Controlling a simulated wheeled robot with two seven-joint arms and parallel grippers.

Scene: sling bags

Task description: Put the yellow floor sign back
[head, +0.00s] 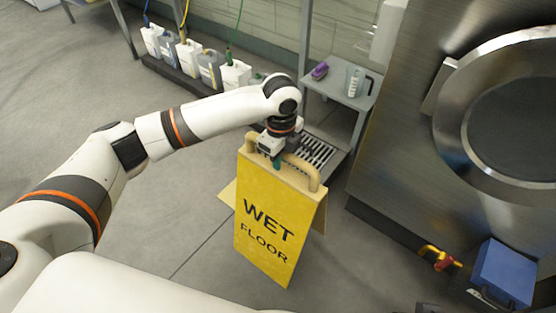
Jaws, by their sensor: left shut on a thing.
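The yellow floor sign (270,222) reads "WET FLOOR". It stands upright in the middle of the head view, with its two panels spread a little. My left gripper (272,158) is at the sign's top edge and is shut on it, beside the curved tan handle. The fingertips are partly hidden behind the wrist and the sign's top. I cannot tell whether the sign's feet touch the floor. My right gripper is not in view.
A floor drain grate (314,153) lies just behind the sign. A small grey table (345,95) holds a jug (354,81) and a purple brush (319,71). A large steel machine (420,150) and a blue box (503,273) stand right. Several canisters (189,57) line the wall. Floor at left is clear.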

